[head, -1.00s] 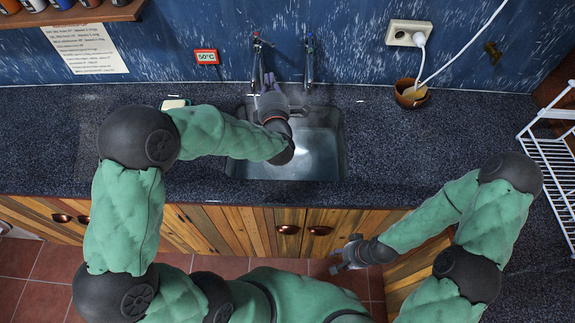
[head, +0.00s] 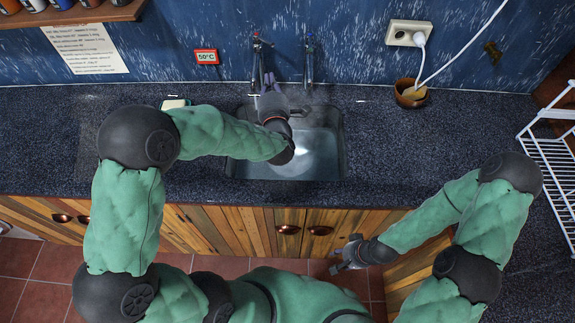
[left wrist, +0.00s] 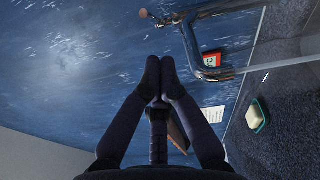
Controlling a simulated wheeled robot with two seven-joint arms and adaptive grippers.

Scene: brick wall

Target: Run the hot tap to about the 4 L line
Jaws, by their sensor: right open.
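The hot tap (head: 258,62), with a red mark on top, stands at the left behind the sink (head: 334,160). The cold tap (head: 309,60), marked blue, stands to its right. The sink holds pale, clear water, but my left arm covers part of it and I cannot make out a 4 L line. My left gripper (head: 271,82) is at the hot tap's front. In the left wrist view its fingers (left wrist: 160,62) meet at the tips with nothing between them, beside a chrome tap pipe (left wrist: 192,50). My right gripper (head: 346,256) is open and empty before the cabinets.
A red 50°C sign (head: 206,57) is on the blue wall. A soap dish (head: 175,103) sits left of the sink. A brown pot (head: 411,94) stands below the socket (head: 408,33). A white rack (head: 556,165) is at the right.

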